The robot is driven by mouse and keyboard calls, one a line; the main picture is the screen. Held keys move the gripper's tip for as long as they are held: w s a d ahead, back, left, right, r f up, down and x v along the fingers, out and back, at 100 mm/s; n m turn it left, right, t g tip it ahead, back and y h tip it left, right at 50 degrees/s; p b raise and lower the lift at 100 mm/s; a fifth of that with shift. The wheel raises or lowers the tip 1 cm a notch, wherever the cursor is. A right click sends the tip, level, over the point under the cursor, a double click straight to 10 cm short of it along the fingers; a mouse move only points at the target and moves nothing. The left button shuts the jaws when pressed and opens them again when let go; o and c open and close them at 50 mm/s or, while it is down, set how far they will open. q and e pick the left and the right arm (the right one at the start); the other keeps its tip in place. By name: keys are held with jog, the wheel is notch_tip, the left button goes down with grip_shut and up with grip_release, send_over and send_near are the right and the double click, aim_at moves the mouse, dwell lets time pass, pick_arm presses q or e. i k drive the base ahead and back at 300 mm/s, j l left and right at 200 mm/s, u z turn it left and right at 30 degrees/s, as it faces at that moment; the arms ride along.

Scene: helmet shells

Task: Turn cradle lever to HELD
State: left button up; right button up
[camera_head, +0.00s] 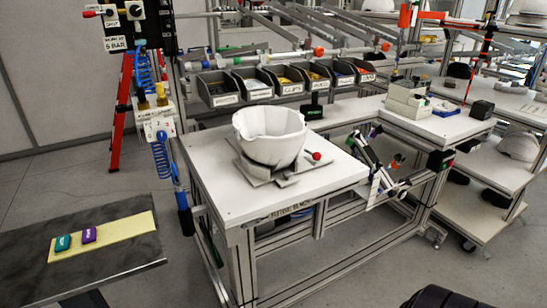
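A white helmet shell (270,135) sits open side up on a grey cradle (262,174) on the white workbench (225,200). The cradle's lever shows as a short arm with a red ball knob (316,156) at its right side, standing a little above the bench top. Any HELD marking is too small to read, so I cannot tell the lever's setting. Neither of my grippers is in view.
Several labelled grey bins (218,88) line the bench's back. A post with blue coiled hoses (160,130) stands at its left. A dark table (110,258) at lower left holds a yellow mat with teal and purple items. The bench's front is clear.

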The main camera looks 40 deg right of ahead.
aim_at(316, 156)
jog(key=z, duration=1.65)
